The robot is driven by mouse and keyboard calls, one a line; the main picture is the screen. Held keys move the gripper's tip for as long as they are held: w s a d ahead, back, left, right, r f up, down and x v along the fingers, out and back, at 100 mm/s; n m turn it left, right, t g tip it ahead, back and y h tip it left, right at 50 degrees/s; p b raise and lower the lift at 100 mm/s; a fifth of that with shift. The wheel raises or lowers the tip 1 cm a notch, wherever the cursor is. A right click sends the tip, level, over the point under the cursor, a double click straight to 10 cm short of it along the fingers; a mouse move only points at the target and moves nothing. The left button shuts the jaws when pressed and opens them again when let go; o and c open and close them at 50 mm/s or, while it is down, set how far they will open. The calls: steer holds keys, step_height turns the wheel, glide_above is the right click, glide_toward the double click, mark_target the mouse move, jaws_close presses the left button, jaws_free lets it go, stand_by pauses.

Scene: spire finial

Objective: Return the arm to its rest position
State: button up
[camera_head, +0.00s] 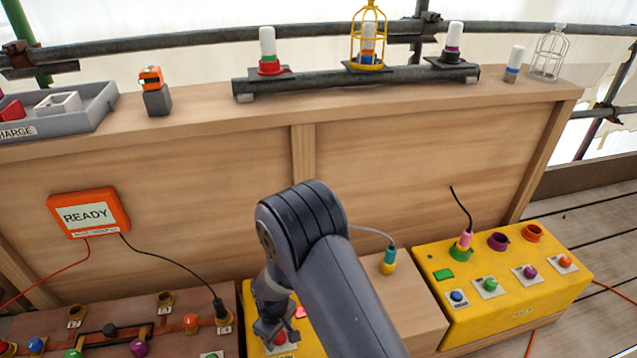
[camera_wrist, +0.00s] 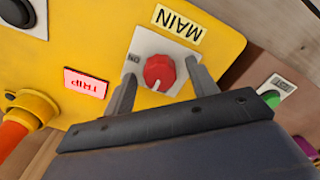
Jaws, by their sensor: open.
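My gripper (camera_head: 272,335) points down over the yellow box with the MAIN label (camera_wrist: 177,23), left of centre in the head view. In the wrist view my gripper (camera_wrist: 158,80) is open. Its two fingers stand on either side of a red knob (camera_wrist: 159,72) on a white plate. I cannot tell whether the fingers touch the knob. The red knob also shows beside the fingers in the head view (camera_head: 281,338). A lit pink TRIP sign (camera_wrist: 86,83) is left of the knob. My arm hides part of this box in the head view.
A yellow panel (camera_head: 540,285) with knobs and sockets stands right. A wooden bench wall (camera_head: 400,140) rises behind, bearing a rail (camera_head: 350,80) with lamps and a grey tray (camera_head: 70,120). An orange READY display (camera_head: 88,214) hangs left. Cables (camera_head: 185,268) run near the arm.

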steer(key=m, duration=0.8)
steer(key=shift+r+p, duration=0.45)
steer(key=shift+r, duration=0.6)
